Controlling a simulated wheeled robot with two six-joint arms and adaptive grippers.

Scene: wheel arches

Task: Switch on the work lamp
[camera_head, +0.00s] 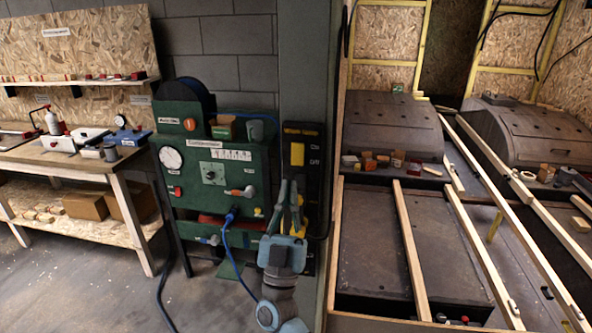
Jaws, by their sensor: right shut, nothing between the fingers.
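The work lamp switch is a yellow rocker (297,154) on a black panel (316,180) mounted on the grey post. The panel is labelled for the work lamp, with two position words to the right of the rocker. I cannot tell which position the rocker is in. My right gripper (289,186) points upward in front of the panel, with its fingertips below the rocker in the picture. It is shut and empty. It hides the lower left of the panel. Whether it touches the panel is unclear. My left gripper is out of view.
A green machine (250,172) with a gauge, knobs and a blue hose (228,250) stands left of the post. A wooden workbench (80,160) is at the far left. Wooden rails (410,250) and dark wheel arches (390,125) fill the right. Open floor lies at lower left.

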